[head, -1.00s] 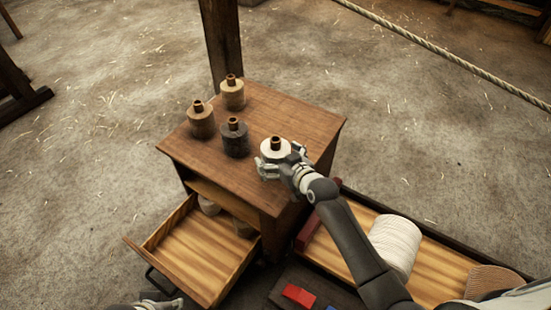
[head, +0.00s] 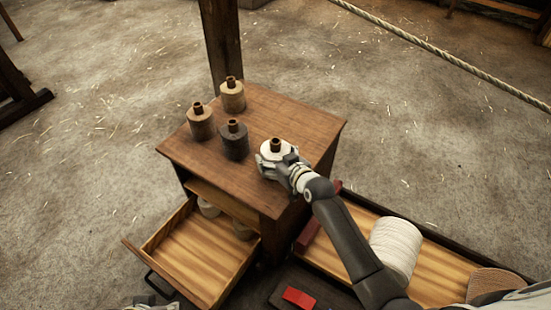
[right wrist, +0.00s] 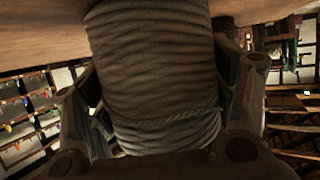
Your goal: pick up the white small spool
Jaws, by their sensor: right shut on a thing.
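The white small spool (head: 275,149) is upright at the right front part of the wooden cabinet's top (head: 262,184), its brown core sticking up. My right gripper (head: 272,164) is shut on it, with the fingers at its sides. In the right wrist view the wound body of the spool (right wrist: 155,75) fills the middle, between the two fingers of the right gripper (right wrist: 160,115). I cannot tell whether its base touches the top. My left gripper (head: 150,304) shows only in part at the bottom edge, and its jaws are not clear.
A dark spool (head: 235,144), a brown spool (head: 201,125) and a tan spool (head: 233,99) stand to the left and behind. The open drawer (head: 187,284) holds small spools. A wooden tray (head: 435,282) at right holds a large white roll (head: 396,247). A post stands behind.

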